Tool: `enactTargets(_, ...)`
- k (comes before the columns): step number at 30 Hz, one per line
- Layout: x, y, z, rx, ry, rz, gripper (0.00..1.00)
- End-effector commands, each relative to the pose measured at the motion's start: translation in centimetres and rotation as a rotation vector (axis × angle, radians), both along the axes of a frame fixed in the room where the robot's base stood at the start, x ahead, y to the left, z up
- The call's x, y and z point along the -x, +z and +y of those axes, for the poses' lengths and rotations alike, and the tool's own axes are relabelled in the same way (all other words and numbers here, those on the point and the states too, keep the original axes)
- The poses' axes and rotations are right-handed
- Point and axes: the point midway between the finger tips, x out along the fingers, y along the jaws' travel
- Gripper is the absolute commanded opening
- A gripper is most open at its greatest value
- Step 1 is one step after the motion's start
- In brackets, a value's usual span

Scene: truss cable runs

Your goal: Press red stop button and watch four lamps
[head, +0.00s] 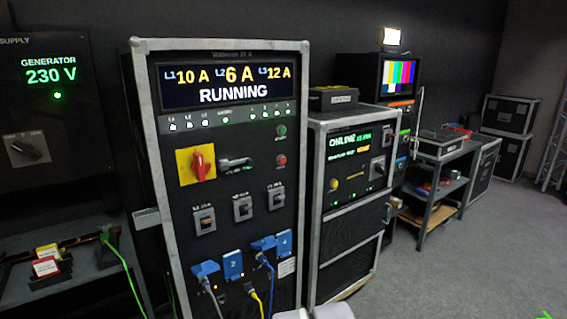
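A tall black rack cabinet (232,190) with silver edges stands in the middle of the head view. Its display (226,84) reads 10 A, 6 A, 12 A and RUNNING. A red push button (281,160) sits at the right of the panel, below a green push button (281,130). A row of small lamps (225,120) runs under the display; one near the middle glows green and several look whitish. Their labels are too small to read. Nothing touches the red button. My gripper's fingers are not in view; a pale shape at the bottom edge may be part of my arm.
A red rotary switch (202,164) on a yellow plate sits left on the panel. Blue connectors (233,264) with cables stick out below. A second cabinet (350,180) reading ONLINE stands right. A generator panel (50,95) reads 230 V. Grey floor (470,260) is clear at right.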

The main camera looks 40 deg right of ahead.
Motion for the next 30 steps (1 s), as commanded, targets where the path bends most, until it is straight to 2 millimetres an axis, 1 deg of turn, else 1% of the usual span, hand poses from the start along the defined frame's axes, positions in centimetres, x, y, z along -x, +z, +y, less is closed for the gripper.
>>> enactTargets(1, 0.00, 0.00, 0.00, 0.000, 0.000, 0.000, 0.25)
enactTargets(3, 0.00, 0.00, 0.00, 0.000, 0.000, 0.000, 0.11)
enactTargets(5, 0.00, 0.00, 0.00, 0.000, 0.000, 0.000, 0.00)
enactTargets(30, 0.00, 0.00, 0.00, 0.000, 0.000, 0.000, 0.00)
